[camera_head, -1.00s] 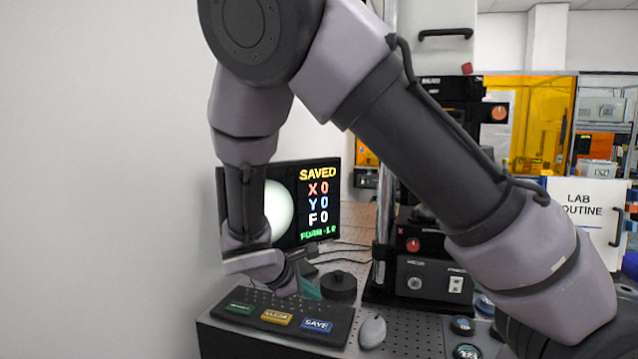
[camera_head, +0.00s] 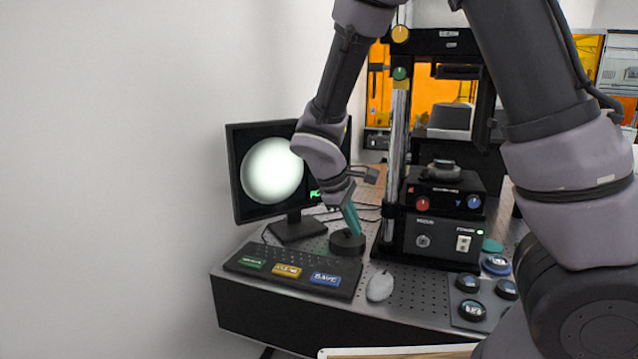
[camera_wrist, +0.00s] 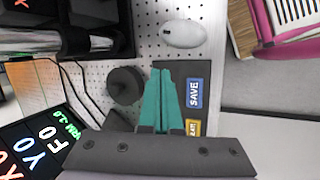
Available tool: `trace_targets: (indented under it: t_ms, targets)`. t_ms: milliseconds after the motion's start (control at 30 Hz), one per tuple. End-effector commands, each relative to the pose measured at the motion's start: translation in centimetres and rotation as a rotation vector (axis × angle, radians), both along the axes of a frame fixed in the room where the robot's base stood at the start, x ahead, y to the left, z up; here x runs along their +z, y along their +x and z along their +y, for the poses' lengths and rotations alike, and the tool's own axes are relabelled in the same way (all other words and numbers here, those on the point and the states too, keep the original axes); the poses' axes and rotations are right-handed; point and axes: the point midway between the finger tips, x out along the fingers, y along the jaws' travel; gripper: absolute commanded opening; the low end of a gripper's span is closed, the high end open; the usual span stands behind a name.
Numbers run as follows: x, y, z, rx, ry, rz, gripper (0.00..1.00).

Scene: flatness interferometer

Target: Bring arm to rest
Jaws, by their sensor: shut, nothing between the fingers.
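My gripper (camera_head: 353,219) has teal fingers that are shut and empty. In the head view it hangs over the bench, in front of a round black knob-like puck (camera_head: 347,243) and above the far right end of the button panel. The wrist view shows the closed teal fingers (camera_wrist: 164,98) pointing over the perforated bench top. The puck (camera_wrist: 125,85) lies to their left and the blue SAVE button (camera_wrist: 195,92) to their right. My arm comes down from the top of the head view and covers part of the monitor.
The monitor (camera_head: 238,170) stands at the left by the white wall. The interferometer stand, with its control box (camera_head: 440,237), is right of the gripper.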

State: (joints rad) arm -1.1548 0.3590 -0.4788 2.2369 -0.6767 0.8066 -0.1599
Motion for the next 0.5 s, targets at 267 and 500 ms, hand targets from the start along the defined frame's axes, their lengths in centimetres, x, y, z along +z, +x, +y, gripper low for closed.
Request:
trace_targets:
  t_ms: [267, 500]
  targets:
    - [8.6, -1.4, -7.1, -0.469, 0.390, -0.042, 0.00]
    - [16.0, -4.6, -12.3, -0.803, 0.689, -0.153, 0.00]
